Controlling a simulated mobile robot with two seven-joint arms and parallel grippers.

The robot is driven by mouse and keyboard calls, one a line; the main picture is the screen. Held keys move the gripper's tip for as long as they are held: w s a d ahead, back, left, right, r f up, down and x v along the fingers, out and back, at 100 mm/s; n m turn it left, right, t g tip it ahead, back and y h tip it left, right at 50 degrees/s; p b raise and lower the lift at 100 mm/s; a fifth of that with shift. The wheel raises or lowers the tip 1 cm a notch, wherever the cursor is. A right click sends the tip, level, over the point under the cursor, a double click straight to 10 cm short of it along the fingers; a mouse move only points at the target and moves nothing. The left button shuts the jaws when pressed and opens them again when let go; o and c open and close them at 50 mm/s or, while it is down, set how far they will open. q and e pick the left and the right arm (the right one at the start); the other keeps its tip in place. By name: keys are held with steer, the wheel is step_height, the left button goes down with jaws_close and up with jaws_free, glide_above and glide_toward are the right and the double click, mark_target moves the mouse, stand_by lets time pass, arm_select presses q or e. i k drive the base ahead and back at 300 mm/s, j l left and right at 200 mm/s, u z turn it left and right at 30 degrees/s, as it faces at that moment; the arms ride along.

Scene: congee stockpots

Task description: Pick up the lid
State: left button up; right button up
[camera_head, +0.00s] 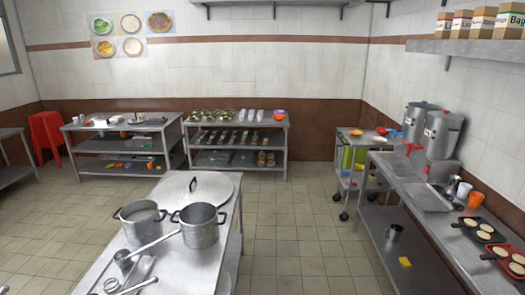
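A large round metal lid (180,189) with a dark upright loop handle (194,184) lies flat at the far end of the steel table in front of me. Two open metal pots stand just nearer than it: the left pot (140,222) and the right pot (200,228). The right pot overlaps the near edge of the lid in the picture. Neither of my grippers shows in the head view.
A long-handled ladle (152,245) and small metal utensils lie on the table's near left part. A steel counter (410,185) with pans and large dispensers runs along the right wall. The tiled floor (290,240) between them is clear. Shelved tables stand at the back.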

mark_target(178, 191)
steer(key=i, duration=1.1)
steer(key=i+u, duration=0.15)
steer(key=i, duration=0.95)
steer(key=i+u, duration=0.2)
steer(key=i, duration=0.25)
steer(key=i+u, duration=0.25)
steer(key=i, duration=0.25)
steer(key=i+u, duration=0.2)
steer(key=i, duration=0.25)
steer(key=i+l+u, duration=0.25)
steer(key=i, duration=0.2)
steer(key=i+l+u, duration=0.2)
steer(key=i, duration=0.25)
